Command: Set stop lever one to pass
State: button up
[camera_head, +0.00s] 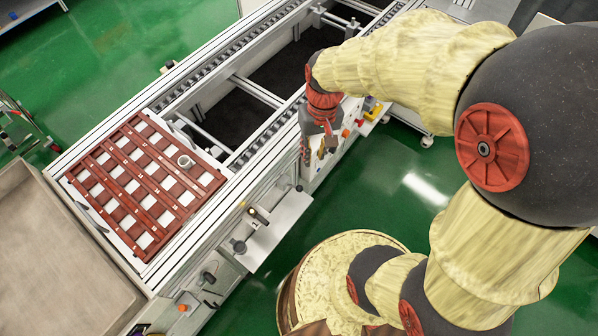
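My gripper (316,152) points down beside the conveyor's near side, at the upper middle of the picture. Its fingers are small and partly dark, so I cannot tell how far apart they are. A black lever-like handle (258,214) sits on a grey shelf on the conveyor's side, left of and below my gripper. Another dark handle (209,276) is further down the same side. A small orange knob (345,133) shows just right of my gripper. I cannot tell which of these is stop lever one, nor read any setting.
The conveyor (270,93) runs diagonally with open gaps between its rails. A beige bin (45,260) stands at the left. Green floor is clear below my gripper.

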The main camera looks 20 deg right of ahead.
jog(key=shift+g+y, duration=0.5)
jog(key=shift+g, duration=0.2)
jog(key=w+f, duration=0.1)
jog(key=f, duration=0.3)
jog(key=w+f, duration=0.2)
jog(key=f, duration=0.2)
jog(key=w+f+p, duration=0.1)
jog(key=w+f, duration=0.1)
jog(key=f, duration=0.2)
jog(key=shift+w+d, duration=0.25)
jog(key=shift+d, duration=0.05)
grip_shut()
jog(key=shift+t, duration=0.7)
jog(key=w, duration=0.3)
jog(key=w+f, duration=0.1)
jog(key=w, duration=0.1)
jog(key=shift+w+d, duration=0.1)
jog(key=shift+w, duration=0.3)
